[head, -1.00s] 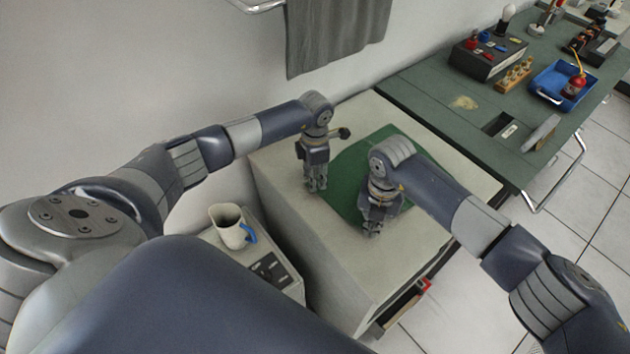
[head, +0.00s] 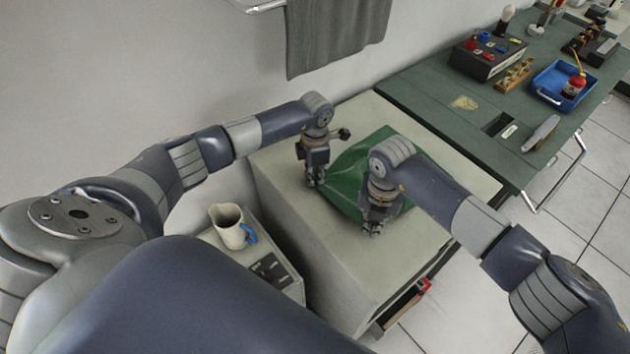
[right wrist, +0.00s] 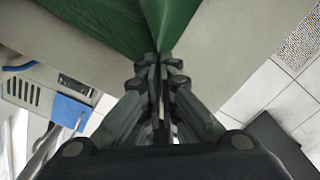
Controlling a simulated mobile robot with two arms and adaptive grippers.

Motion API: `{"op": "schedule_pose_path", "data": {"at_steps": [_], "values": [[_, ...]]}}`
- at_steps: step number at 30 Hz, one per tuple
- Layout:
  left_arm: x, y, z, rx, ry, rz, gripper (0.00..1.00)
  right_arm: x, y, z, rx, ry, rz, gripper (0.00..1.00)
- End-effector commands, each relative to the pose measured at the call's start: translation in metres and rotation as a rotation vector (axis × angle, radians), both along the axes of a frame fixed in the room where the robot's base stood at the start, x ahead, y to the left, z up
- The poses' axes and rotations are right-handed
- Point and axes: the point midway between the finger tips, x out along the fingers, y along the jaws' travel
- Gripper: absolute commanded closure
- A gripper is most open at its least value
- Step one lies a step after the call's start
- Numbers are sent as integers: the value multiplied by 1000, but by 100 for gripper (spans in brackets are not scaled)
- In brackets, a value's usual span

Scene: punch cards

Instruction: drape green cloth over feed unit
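The green cloth (head: 348,172) lies on the pale top of a boxy cabinet (head: 345,250), with its near edge pulled up in folds. My left gripper (head: 315,182) is shut on the cloth's near left corner. My right gripper (head: 372,230) is shut on the near right corner. In the right wrist view, folds of the cloth (right wrist: 105,22) run together into the closed right fingertips (right wrist: 158,66). My right arm hides part of the cloth. I cannot tell for certain which thing is the feed unit.
A green table (head: 440,105) at the upper right bears a dark box (head: 486,58), a blue tray (head: 560,84) and small parts. A pitcher (head: 230,228) stands on a low unit at the left. A grey towel (head: 335,35) hangs on the wall. The cabinet's front top is clear.

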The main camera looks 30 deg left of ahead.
Motion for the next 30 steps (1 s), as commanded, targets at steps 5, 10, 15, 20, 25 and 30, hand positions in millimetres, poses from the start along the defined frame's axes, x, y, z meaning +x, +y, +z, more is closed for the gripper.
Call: {"op": "schedule_pose_path", "data": {"at_steps": [5,10,15,20,25,30], "values": [[1,1,19,1,-3,1,100,0,-1,0,-1,1,0,100],[1,1,42,1,-2,0,100,0,0,0,-1,0,0,100],[0,1,50,1,-1,1,100,0,0,0,-1,0,0,100],[0,1,50,1,-1,1,100,0,0,0,-1,0,0,100],[0,-1,54,1,-2,-1,100,0,-2,3,-2,-2,3,100],[-1,-8,70,3,-12,-13,100,2,-10,20,-6,-12,27,100]]}}
